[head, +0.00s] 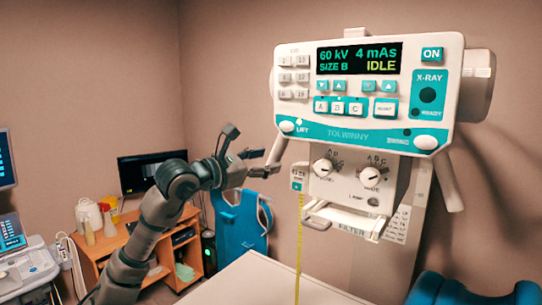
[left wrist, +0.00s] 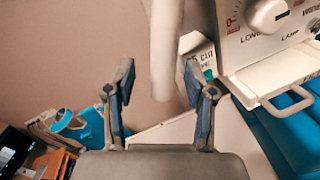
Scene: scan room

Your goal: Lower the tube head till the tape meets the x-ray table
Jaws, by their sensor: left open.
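The white and teal tube head (head: 365,133) hangs at the right of the head view, its display reading "60 kV 4 mAs SIZE B IDLE". A handle (head: 277,152) slants down from its left side. The yellow tape (head: 299,235) hangs below it, in front of the white x-ray table (head: 247,280); its lower end is not clear, so I cannot tell whether it touches. My left gripper (head: 264,163) is open by the handle. In the left wrist view the handle (left wrist: 166,50) stands between the open fingers (left wrist: 160,85), without visible grip. My right gripper is not in view.
A wooden desk (head: 92,250) with a dark monitor (head: 150,170) stands behind my left arm. A blue apron (head: 240,222) hangs beyond the table. An ultrasound-like machine (head: 25,265) is at far left. A blue rounded object (head: 450,290) lies lower right.

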